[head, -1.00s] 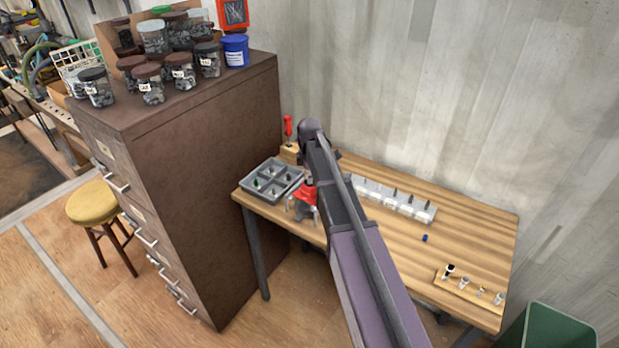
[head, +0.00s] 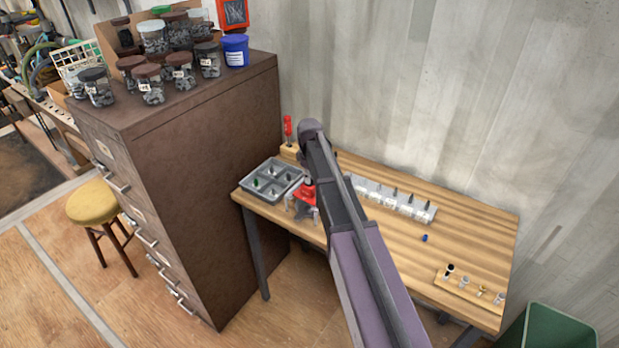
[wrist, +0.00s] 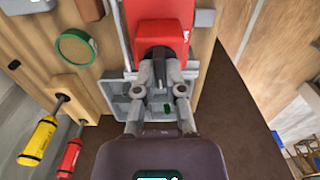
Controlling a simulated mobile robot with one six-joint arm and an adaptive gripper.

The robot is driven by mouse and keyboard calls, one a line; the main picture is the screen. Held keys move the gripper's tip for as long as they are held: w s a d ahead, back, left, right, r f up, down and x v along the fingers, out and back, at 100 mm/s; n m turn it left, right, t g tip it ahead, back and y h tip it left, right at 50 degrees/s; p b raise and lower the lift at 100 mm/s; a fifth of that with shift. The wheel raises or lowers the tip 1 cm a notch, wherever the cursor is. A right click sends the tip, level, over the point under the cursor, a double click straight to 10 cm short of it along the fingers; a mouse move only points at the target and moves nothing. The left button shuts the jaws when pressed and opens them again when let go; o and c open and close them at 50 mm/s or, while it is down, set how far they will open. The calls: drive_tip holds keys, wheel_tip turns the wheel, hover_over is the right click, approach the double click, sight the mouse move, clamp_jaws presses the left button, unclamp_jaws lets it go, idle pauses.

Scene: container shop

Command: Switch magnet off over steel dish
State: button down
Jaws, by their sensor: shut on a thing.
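My gripper (wrist: 160,78) is shut on a red tool with a black lower part, which I take to be the magnet (wrist: 160,28). In the head view the red tool (head: 306,192) is at the table's left end, beside the grey tray, partly hidden by my arm. The grey tray (wrist: 118,88) has four compartments with small pieces in them; it lies beneath my fingers in the wrist view and also shows in the head view (head: 262,169). I cannot identify a steel dish for certain.
A wooden block (wrist: 80,88) holds a yellow-handled (wrist: 38,141) and a red-handled screwdriver (wrist: 69,156). A white row of holders (head: 385,198), a small blue piece (head: 425,238) and a wooden rack (head: 468,287) are on the table. A tall brown cabinet (head: 210,150) stands left.

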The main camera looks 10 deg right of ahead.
idle(0.3)
drive_tip(key=c, duration=0.7)
unclamp_jaws()
